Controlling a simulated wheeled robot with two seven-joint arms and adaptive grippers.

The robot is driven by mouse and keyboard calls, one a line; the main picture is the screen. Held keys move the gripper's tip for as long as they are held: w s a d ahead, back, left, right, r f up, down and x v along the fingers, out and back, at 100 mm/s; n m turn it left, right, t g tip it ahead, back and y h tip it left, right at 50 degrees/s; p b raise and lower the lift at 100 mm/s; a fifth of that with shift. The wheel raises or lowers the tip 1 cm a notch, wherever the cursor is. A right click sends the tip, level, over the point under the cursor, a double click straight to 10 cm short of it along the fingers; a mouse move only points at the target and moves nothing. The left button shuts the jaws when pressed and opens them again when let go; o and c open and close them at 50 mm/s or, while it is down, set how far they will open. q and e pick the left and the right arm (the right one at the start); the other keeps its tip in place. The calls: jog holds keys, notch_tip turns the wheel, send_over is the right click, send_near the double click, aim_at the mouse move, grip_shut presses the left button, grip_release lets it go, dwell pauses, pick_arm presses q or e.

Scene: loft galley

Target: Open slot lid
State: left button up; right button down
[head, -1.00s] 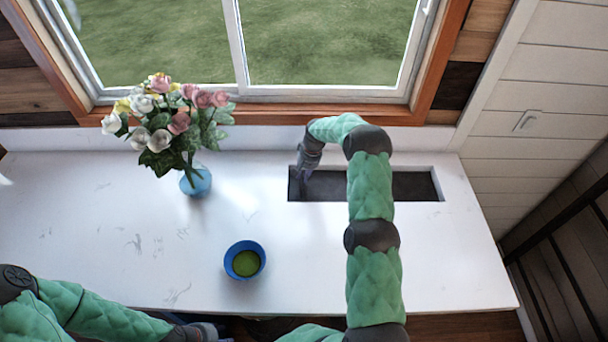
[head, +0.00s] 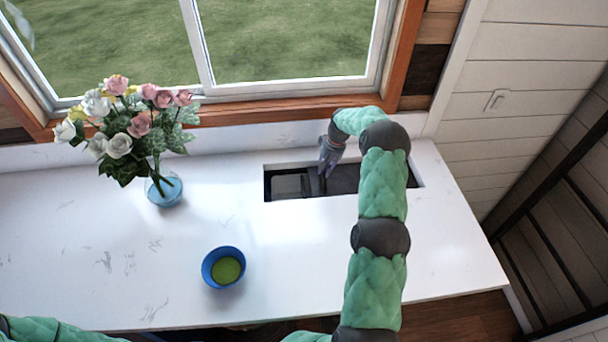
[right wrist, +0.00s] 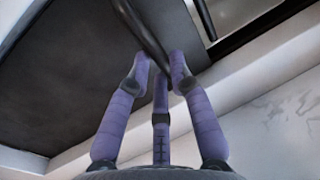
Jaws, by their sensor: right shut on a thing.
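The slot (head: 285,168) is a long dark recess in the white countertop below the window. Its dark grey lid (head: 345,184) covers the middle and right part; the left part is open and shows a lighter grey interior. My right gripper (head: 325,177) reaches down into the slot from behind. In the right wrist view the gripper (right wrist: 161,68) has its fingertips closed around a thin black bar (right wrist: 145,32) at the edge of the dark lid panel (right wrist: 70,75). My arm hides part of the lid's right side. My left gripper is out of view; only a bit of that arm shows at lower left.
A blue bowl (head: 211,272) with green contents stands at the front middle of the counter. A blue glass vase (head: 165,191) with roses stands left of the slot. The window and its wooden frame (head: 260,113) are behind. The left of the counter (head: 60,250) is mostly bare.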

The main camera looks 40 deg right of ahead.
aim_at(340, 178)
jog(key=s+d, duration=0.2)
jog(key=d, duration=0.1)
jog(key=s+d+b, duration=0.1)
jog(key=d, duration=0.1)
jog(key=shift+s+d, duration=0.1)
jog(key=c, duration=1.1)
grip_release()
jog(key=shift+r, duration=0.1)
notch_tip(340, 178, up, 12)
jog(key=s+d, duration=0.1)
jog(key=d, duration=0.1)
jog(key=shift+s+f, duration=0.1)
jog(key=shift+f, duration=0.15)
